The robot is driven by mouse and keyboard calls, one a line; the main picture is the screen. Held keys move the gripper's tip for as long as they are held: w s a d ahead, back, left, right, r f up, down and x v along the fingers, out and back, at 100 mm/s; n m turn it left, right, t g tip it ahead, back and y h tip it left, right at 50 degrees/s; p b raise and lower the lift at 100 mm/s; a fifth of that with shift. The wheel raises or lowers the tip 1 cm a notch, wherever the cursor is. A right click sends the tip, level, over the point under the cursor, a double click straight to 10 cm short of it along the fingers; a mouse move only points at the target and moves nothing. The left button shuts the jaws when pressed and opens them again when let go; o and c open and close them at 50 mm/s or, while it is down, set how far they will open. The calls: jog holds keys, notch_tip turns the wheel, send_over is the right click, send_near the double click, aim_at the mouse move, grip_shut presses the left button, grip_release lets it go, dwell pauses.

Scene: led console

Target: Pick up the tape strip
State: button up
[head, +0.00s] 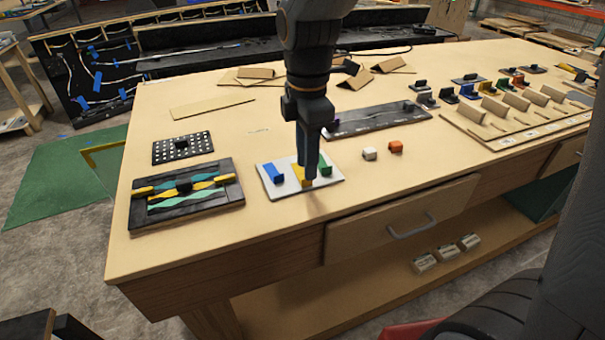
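A white plate (296,191) near the table's front edge bears a blue piece (273,173), a yellow piece (301,178) and a green piece (326,167). I cannot tell for sure which of these, if any, is the tape strip. My gripper (309,178) points straight down over the plate, its tips at the yellow piece, between the blue and green ones. It hides part of the yellow piece. The fingers overlap in this view, so I cannot tell whether they are open, or whether they touch or hold it.
A black panel with yellow and teal strips (187,212) and a dotted black board (182,148) lie to the left. A long dark board (378,119) lies behind. The front left tabletop is clear.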

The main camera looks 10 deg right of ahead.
jog(key=shift+a+f+p, duration=0.15)
jog(key=shift+f+p, duration=0.2)
jog(key=shift+f, duration=1.45)
grip_shut()
jog(key=shift+r, duration=0.15)
notch_tip(320, 180, up, 14)
jog(key=p, duration=0.2)
